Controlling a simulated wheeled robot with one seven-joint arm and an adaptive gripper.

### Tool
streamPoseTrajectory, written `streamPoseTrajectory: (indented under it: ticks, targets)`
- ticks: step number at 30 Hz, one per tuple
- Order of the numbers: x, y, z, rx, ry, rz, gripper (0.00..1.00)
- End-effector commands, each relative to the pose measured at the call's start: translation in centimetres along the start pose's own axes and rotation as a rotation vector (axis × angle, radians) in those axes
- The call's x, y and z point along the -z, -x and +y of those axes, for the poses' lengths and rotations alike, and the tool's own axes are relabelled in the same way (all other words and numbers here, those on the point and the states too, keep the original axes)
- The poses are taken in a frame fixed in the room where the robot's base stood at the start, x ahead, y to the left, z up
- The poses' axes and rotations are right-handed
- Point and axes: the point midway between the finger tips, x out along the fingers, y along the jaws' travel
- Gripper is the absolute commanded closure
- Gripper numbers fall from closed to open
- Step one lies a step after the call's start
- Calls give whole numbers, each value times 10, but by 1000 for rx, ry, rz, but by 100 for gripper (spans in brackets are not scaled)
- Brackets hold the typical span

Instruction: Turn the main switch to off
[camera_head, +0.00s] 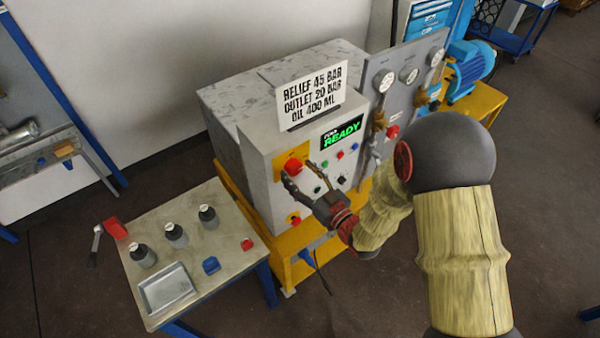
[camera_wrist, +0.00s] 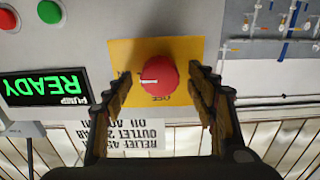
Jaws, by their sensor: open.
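The main switch is a red round knob (camera_wrist: 158,76) on a yellow plate (camera_wrist: 125,52), on the front of a grey cabinet. In the wrist view a white mark on the knob points left, and part of the lettering on the plate is hidden. In the head view the knob (camera_head: 293,167) sits at the panel's upper left. My gripper (camera_head: 300,178) is open just in front of the panel. In the wrist view its fingers lie to the left and right of the knob, with gaps on both sides. I see no contact.
A lit READY display (camera_head: 342,132), several small buttons and a black dial (camera_head: 342,180) are right of the switch. A sign (camera_head: 310,95) stands on top. A bench (camera_head: 215,255) with bottles and a tray is at left.

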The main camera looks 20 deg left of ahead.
Motion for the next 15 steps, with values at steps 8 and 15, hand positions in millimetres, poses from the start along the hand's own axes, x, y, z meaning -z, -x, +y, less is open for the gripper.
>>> streamPoseTrajectory:
  ticks: [8,15]
  targets:
    - [0,0,0,0,0,0,49]
    - [0,0,0,0,0,-1,62]
